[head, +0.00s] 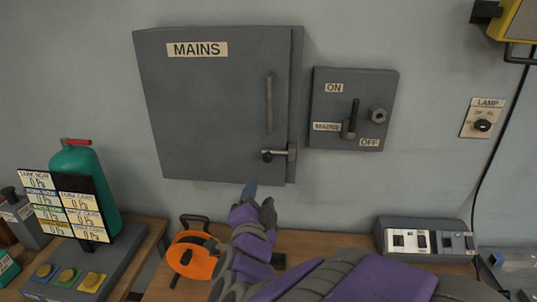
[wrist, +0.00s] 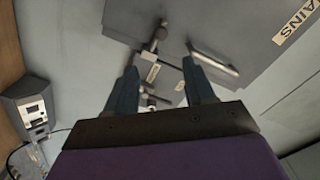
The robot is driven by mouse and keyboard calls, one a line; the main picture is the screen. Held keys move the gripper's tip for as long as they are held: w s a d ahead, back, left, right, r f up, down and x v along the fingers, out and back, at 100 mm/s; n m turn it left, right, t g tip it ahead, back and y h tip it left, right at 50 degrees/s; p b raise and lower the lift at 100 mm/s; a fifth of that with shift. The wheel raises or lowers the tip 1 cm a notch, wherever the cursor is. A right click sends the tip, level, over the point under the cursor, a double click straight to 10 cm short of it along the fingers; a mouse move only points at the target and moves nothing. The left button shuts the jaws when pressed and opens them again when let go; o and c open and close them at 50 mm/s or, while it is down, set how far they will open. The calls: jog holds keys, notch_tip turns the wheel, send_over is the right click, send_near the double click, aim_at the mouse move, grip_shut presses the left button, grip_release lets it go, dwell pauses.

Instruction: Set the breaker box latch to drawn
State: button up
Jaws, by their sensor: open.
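The grey breaker box (head: 215,105) labelled MAINS hangs on the wall with its door closed. Its latch (head: 280,154) is a short metal bar with a black knob, low on the door's right edge, below the vertical door handle (head: 269,103). In the wrist view the latch (wrist: 155,38) shows beyond the fingers, with the handle (wrist: 214,60) to its right. My gripper (head: 259,195) is below the latch, apart from it, fingers pointing up. In the wrist view its two fingers (wrist: 160,72) are spread with nothing held between them.
A switch box (head: 353,108) marked ON and OFF is right of the breaker box. A lamp switch (head: 482,119) is farther right. Below are an orange reel (head: 193,255), a green cylinder (head: 85,180), a label board (head: 68,205) and a grey socket unit (head: 425,240).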

jog(key=p, duration=0.7)
send_near(267, 160)
jog(key=w+b, duration=0.3)
jog(key=w, duration=0.8)
jog(key=shift+d, duration=0.1)
grip_shut()
